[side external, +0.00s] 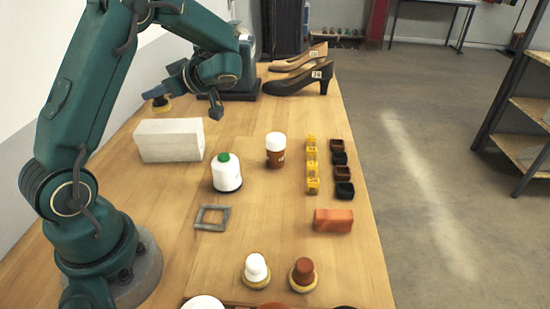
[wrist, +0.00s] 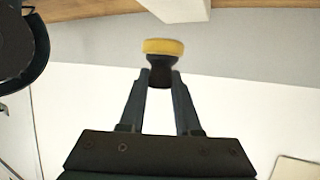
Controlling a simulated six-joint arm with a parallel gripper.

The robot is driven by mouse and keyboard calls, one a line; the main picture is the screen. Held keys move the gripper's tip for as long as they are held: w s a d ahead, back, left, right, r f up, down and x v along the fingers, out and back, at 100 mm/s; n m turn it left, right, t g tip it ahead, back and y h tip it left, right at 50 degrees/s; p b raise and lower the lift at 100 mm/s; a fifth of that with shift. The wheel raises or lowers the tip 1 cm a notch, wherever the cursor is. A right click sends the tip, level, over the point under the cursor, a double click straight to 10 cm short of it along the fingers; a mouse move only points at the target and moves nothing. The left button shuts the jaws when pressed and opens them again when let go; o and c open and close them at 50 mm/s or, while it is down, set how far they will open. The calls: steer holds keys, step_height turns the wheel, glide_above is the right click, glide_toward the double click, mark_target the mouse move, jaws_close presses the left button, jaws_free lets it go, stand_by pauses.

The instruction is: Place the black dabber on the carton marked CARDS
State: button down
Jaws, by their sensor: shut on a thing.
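The black dabber (wrist: 160,65) has a dark body and a yellow pad. My gripper (wrist: 161,77) is shut on its dark end, and the pad points away from the fingers. In the side view the dabber (side external: 161,105) is small and partly hidden, held by my gripper (side external: 157,93) near the wall, behind the long whitish box. That box (side external: 170,140) lies on the table left of centre, and part of a pale block (wrist: 178,8) shows at the top of the wrist view. I can read no CARDS marking on anything, so I cannot tell which thing is the carton.
A green-capped white bottle (side external: 226,174), a brown jar (side external: 275,156), a grey square frame (side external: 211,217) and an orange block (side external: 333,220) stand apart. White (side external: 256,268) and brown (side external: 303,272) dabbers are in front. Shoes (side external: 298,82) stand at the back. Bare wood separates them.

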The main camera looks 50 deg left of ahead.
mark_target(169, 106)
steer(key=shift+w+f, duration=0.1)
steer(key=shift+f, duration=2)
steer(key=shift+f, duration=0.1)
steer(key=c, duration=0.6)
jaws_free()
steer(key=shift+w+d+r, duration=0.2)
steer(key=shift+d, duration=0.1)
steer(key=v, duration=1)
steer(key=s+d+m+t+h, duration=0.5)
steer(key=d+m+h, duration=0.1)
steer(key=d+m, duration=0.4)
steer(key=s+d+r+m+t+h, duration=0.1)
steer(key=s+d+m+t+h, duration=0.4)
steer(key=d+m, duration=0.4)
steer(key=m+h, duration=0.1)
steer(key=m, duration=0.2)
steer(key=shift+d+m+t, duration=0.3)
steer(key=shift+d+t, duration=0.1)
